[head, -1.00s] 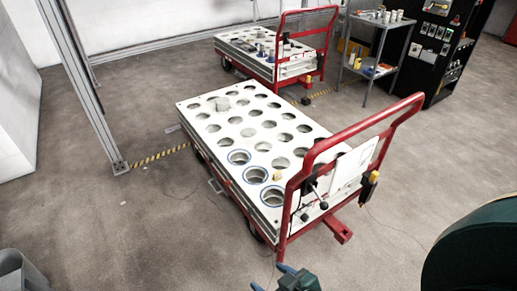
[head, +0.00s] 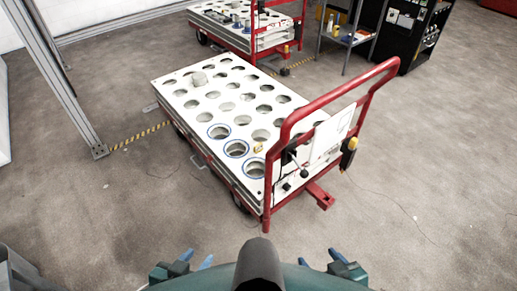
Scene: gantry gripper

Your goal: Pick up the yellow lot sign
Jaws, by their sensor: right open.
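A small yellow block-like piece, which looks like the yellow lot sign (head: 258,147), stands on the white top plate of the near cart (head: 205,92), close to its handle end and beside the blue-ringed holes. It is too small to read. My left gripper (head: 196,258) is at the bottom edge, left of centre, with its blue fingers apart and nothing between them. My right gripper (head: 336,261) is at the bottom edge, right of centre, open and empty. Both are well short of the cart and apart from the sign.
The cart's red handle (head: 340,97) rises right of the sign, with a white panel (head: 330,135) and a yellow-black device (head: 349,146) on it. A metal post (head: 62,85) stands left. A second cart (head: 225,28) is behind. Floor between me and the cart is clear.

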